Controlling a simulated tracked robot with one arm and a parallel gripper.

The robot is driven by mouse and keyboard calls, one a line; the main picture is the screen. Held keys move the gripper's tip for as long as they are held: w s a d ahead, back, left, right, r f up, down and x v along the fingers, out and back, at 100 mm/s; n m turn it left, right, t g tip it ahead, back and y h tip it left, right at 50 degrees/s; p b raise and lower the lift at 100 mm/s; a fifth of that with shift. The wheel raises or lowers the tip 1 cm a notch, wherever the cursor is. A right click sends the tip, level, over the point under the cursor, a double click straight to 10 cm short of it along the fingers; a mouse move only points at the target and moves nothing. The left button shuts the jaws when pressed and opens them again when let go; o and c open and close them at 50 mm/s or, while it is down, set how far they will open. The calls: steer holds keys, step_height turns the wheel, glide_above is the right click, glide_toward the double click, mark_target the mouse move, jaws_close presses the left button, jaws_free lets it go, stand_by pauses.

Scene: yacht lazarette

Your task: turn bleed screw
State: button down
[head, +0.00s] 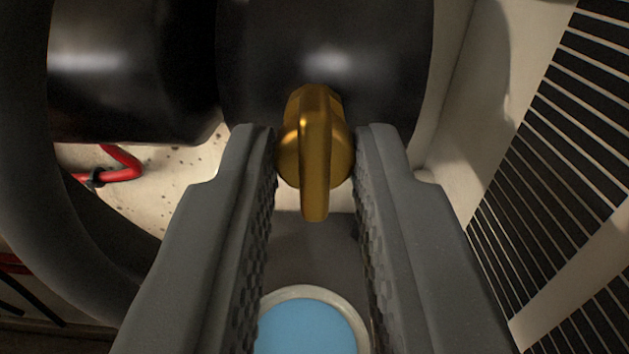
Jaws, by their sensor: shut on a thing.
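The brass bleed screw (316,150) sticks out of the side of a black rounded body (325,50) at the top middle of the head view. Its flat wing-shaped handle stands upright in the picture. My gripper (315,150) has its two grey ridged fingers on either side of the screw. The fingertips are shut on the screw's brass sides. The place where the screw enters the black body is partly hidden by its own head.
A blue round surface with a pale rim (312,292) lies below, between my fingers. A thick dark hose (30,180) curves at the left, near a red cable (120,163). A slatted grille (560,150) stands at the right.

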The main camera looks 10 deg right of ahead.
steer(key=shift+f+m, duration=0.25)
steer(key=shift+m, duration=0.15)
steer(key=c, duration=1.3)
jaws_free()
steer(key=shift+w, duration=0.1)
steer(key=shift+r, duration=0.1)
steer(key=s+b, duration=0.3)
steer(key=s, duration=1.1)
steer(key=shift+a+b, duration=0.35)
steer(key=shift+a, duration=0.1)
